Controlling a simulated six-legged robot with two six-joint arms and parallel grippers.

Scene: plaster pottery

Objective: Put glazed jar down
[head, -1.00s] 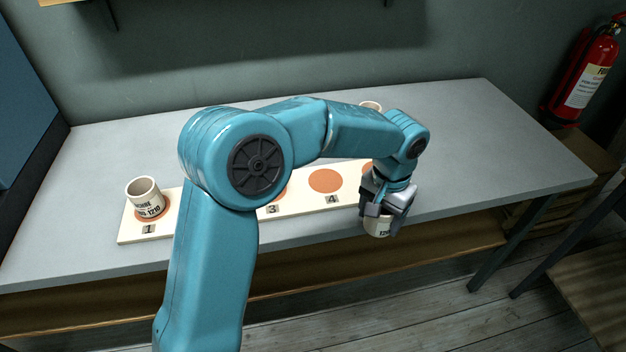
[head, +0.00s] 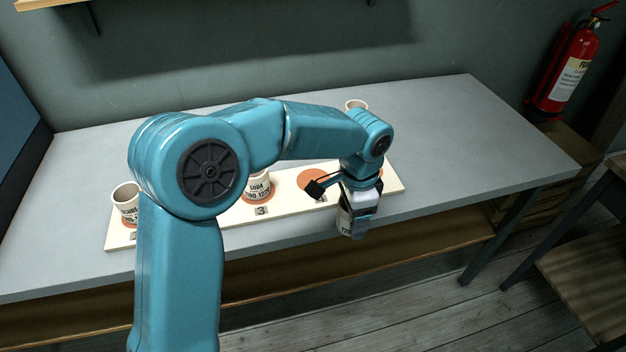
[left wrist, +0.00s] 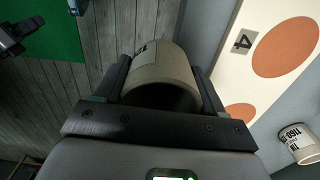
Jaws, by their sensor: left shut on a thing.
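My left gripper (head: 352,216) is shut on a cream glazed jar (head: 346,224) with dark lettering. It holds the jar off the near long edge of the numbered board, toward the table's front edge. In the left wrist view the held jar (left wrist: 165,72) sits between the two dark fingers, apart from the board. The cream board (head: 190,225) has orange round spots. Spot 4 (head: 312,180) is bare in the visible part. Another bare orange spot (left wrist: 240,114) shows beside it in the left wrist view.
One jar (head: 125,199) stands at the board's left end and another (head: 258,186) on spot 3. A third jar (head: 355,105) is partly hidden behind my arm. The grey table (head: 470,140) is clear at right. A fire extinguisher (head: 566,70) hangs on the wall.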

